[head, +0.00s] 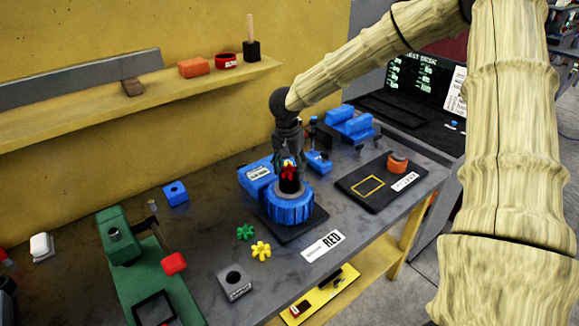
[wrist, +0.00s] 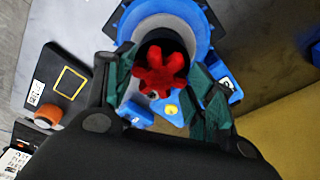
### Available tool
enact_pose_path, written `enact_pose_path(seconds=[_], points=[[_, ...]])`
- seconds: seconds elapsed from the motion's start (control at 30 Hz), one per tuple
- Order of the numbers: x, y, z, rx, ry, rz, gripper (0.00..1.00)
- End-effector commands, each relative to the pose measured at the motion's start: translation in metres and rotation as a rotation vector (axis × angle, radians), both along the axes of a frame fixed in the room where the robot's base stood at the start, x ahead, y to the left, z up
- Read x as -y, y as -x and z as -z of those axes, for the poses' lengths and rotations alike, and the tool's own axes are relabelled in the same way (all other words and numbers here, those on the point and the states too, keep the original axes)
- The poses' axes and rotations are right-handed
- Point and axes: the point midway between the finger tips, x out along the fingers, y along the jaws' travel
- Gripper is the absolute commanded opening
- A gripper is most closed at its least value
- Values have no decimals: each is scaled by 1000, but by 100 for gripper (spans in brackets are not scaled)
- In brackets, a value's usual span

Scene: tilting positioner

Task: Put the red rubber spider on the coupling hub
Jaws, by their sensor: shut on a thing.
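The red rubber spider (wrist: 160,70) is a lobed red piece between my gripper's fingers, over the dark hub. In the head view the red spider (head: 289,170) shows just above the hub. My gripper (head: 290,162) points down over the blue positioner and is shut on the spider. The coupling hub (head: 290,186) is a dark cylinder in the middle of the blue ribbed positioner (head: 289,210). In the wrist view the spider covers part of the hub's top. I cannot tell whether the spider touches the hub.
A green spider (head: 245,232) and a yellow spider (head: 261,250) lie in front of the positioner, near a RED label (head: 322,245). A green press (head: 135,260) stands left. A black mat (head: 375,187) with an orange-topped piece lies right. A shelf (head: 120,100) runs along the wall.

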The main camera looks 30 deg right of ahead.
Motion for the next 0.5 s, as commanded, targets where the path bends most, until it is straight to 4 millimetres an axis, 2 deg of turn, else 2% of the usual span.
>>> enact_pose_path(seconds=[0.17,0.2,0.3,0.5], points=[[0,0,2,0,0,0,31],[0,0,2,0,0,0,58],[0,0,2,0,0,0,76],[0,0,2,0,0,0,76]])
